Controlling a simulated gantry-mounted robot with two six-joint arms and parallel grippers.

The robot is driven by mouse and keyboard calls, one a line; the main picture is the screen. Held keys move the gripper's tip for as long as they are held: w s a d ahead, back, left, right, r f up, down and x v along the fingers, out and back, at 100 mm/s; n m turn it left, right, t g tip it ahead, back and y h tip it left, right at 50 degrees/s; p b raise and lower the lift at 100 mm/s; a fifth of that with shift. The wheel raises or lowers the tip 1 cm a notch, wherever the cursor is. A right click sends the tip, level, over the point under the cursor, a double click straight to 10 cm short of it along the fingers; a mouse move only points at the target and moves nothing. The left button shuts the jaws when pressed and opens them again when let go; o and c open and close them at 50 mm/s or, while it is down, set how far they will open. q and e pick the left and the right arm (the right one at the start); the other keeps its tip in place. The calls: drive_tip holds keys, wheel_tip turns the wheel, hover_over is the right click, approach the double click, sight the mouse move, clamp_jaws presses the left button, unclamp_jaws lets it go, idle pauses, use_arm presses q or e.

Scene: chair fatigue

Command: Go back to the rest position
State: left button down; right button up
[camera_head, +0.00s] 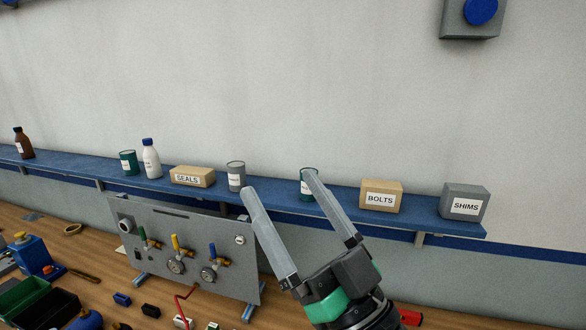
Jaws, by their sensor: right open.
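My right gripper (280,181) rises from the bottom right, its two long grey fingers spread apart with nothing between them. Its fingers point up and to the left. They overlap the grey panel's right edge and the shelf in the picture, and one fingertip partly covers a green can (309,184) on the shelf. I cannot tell how far the fingers are from the shelf. My left gripper is not in view.
A blue shelf (270,198) along the wall carries bottles, cans and boxes, including BOLTS (381,197) and SHIMS (464,203). A grey panel (190,270) with several valves stands on the wooden bench (100,240). Bins and small parts crowd the bench's lower left.

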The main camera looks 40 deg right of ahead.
drive_tip(key=s+a+r+n+t+y+p, duration=0.1)
drive_tip(key=s+a+r+p, duration=0.1)
drive_tip(key=r+p, duration=0.4)
drive_tip(key=s+a+r+n+t+y+p, duration=0.1)
drive_tip(key=r+p, duration=0.5)
drive_tip(key=r, duration=0.8)
drive_tip(key=shift+s+a+y, duration=0.35)
drive_tip(key=shift+s+y, duration=0.35)
drive_tip(key=shift+s, duration=0.05)
drive_tip(key=shift+r, duration=0.15)
